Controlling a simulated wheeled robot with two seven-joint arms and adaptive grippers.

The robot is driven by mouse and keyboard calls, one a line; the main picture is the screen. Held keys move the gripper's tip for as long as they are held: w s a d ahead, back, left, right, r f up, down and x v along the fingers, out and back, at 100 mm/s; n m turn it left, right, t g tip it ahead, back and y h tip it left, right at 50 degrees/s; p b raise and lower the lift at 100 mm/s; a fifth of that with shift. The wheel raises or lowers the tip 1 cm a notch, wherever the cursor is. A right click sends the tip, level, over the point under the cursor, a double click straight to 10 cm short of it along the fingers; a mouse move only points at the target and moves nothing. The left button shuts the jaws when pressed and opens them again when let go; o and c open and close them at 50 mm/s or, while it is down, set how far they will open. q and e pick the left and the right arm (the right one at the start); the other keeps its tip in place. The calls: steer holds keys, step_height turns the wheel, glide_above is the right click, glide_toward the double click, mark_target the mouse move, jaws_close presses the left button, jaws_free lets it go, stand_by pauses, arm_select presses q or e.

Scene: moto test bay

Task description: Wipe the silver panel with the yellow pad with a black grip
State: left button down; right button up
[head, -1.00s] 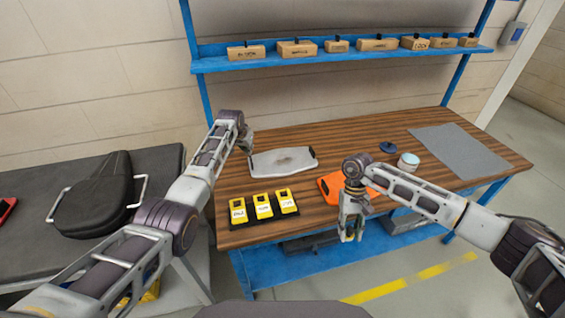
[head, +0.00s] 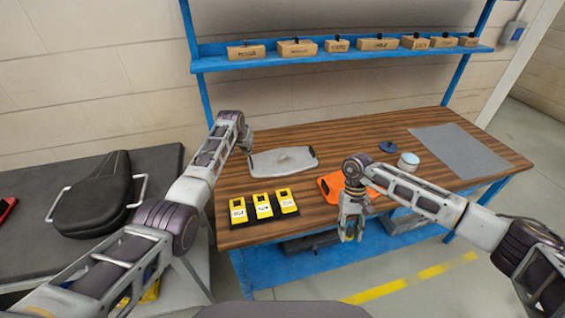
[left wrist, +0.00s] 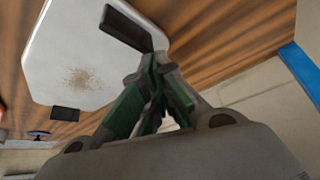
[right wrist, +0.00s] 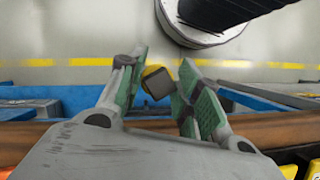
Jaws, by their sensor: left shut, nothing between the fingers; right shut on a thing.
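The silver panel (head: 283,161) lies flat on the wooden workbench, with dark clips at its ends. The left wrist view shows the panel (left wrist: 85,55) with a brownish smudge (left wrist: 88,78) on its face. My left gripper (head: 248,143) is shut and empty by the panel's far left corner; its green fingers show in the left wrist view (left wrist: 158,75). My right gripper (head: 348,236) hangs in front of the bench's front edge.
Three yellow labelled units (head: 263,206) stand at the bench's front left. An orange item (head: 331,186) lies behind my right gripper. A white tub (head: 408,161), a blue disc (head: 388,147) and a grey mat (head: 460,152) lie to the right. A shelf (head: 340,58) with boxes hangs behind.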

arm_select(q)
steer(key=shift+f, duration=0.15)
arm_select(e)
steer(key=shift+r, duration=0.1)
